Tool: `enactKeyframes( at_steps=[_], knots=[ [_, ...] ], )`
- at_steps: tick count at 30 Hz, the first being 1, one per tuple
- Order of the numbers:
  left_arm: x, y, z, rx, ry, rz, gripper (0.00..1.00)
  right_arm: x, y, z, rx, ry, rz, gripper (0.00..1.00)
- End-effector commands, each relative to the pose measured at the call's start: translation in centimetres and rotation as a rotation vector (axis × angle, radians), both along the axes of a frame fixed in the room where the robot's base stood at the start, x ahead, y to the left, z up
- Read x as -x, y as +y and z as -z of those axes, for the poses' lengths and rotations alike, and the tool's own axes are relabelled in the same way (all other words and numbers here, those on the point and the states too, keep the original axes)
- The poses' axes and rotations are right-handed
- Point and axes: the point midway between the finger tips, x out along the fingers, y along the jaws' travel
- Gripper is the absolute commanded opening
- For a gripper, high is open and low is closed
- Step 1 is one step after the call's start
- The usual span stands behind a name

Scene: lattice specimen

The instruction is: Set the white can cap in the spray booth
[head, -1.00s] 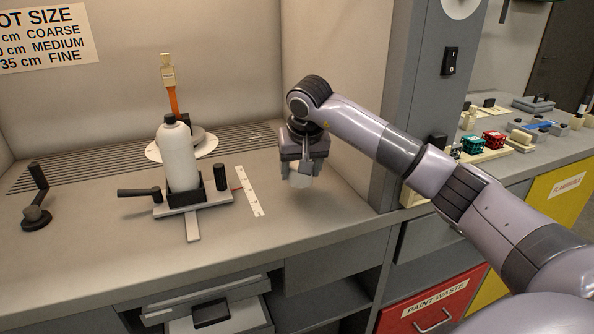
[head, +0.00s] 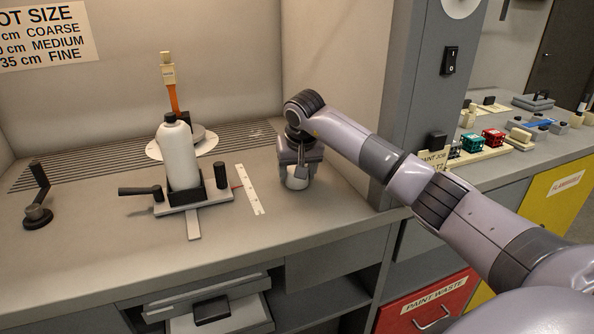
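The white can cap (head: 297,182) is a short white cylinder on or just above the grey booth floor (head: 330,208), right of the white ruler strip. I cannot tell for sure whether its base touches the floor. My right gripper (head: 299,174) reaches in from the right and points down, its fingers around the cap and hiding its upper part. It appears shut on the cap. My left gripper is not in view.
A white spray can (head: 178,155) stands in a dark holder (head: 212,192) with side handles, left of the ruler strip (head: 249,190). A black crank (head: 38,212) is at far left. The booth's side wall (head: 335,90) rises behind my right arm. Free floor lies in front.

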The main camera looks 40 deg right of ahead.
Motion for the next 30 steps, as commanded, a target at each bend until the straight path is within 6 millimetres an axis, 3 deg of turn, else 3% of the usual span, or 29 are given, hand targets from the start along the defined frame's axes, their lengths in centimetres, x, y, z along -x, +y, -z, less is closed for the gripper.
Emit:
enactKeyframes(
  at_steps=[5,6,8,20,30],
  knots=[
    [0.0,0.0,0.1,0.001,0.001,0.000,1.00,0.0,0.0,0.4,0.000,0.000,0.000,0.36],
    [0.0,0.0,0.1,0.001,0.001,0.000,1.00,0.0,0.0,0.3,-0.001,0.000,0.000,0.69],
    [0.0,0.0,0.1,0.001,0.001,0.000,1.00,0.0,0.0,0.3,-0.001,0.000,0.000,0.88],
    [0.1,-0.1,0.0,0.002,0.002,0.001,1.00,0.1,0.0,-0.3,0.000,-0.001,0.000,0.88],
    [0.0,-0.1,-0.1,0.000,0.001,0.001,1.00,2.3,1.1,-6.6,0.001,-0.006,-0.001,0.88]
  ],
)
